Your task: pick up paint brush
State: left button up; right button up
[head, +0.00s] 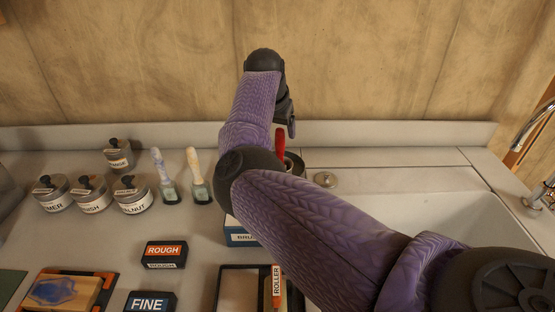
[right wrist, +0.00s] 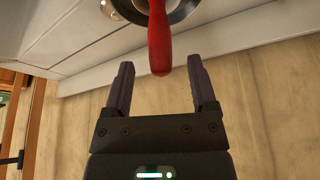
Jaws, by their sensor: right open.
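A red handle (head: 280,141) stands up beside my right gripper in the head view, partly hidden by my arm. It also shows in the right wrist view (right wrist: 159,40), where its rounded end lies between the two fingertips in the picture, with gaps on both sides. Its lower end is over a round, dark-rimmed vessel (head: 293,163); any bristles are hidden. My right gripper (head: 291,122) is open and empty, and its spread fingers show in the right wrist view (right wrist: 160,66). Two short brush-like tools, one bluish (head: 159,168) and one cream-handled (head: 194,167), stand further left. My left gripper is not in view.
Several lidded jars (head: 132,201) stand at the left. A blue box lettered "BRU" (head: 238,236) is partly under my arm. ROUGH (head: 164,251) and FINE (head: 148,304) blocks lie in front. A sink (head: 440,225) is at right; a wall rises behind.

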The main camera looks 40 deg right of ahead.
jog(key=x, duration=0.3)
jog(key=shift+d+f+b, duration=0.1)
jog(key=shift+f+b, duration=0.15)
jog(key=shift+b, duration=0.05)
jog(key=shift+r, duration=0.1)
jog(key=shift+c, duration=0.2)
grip_shut()
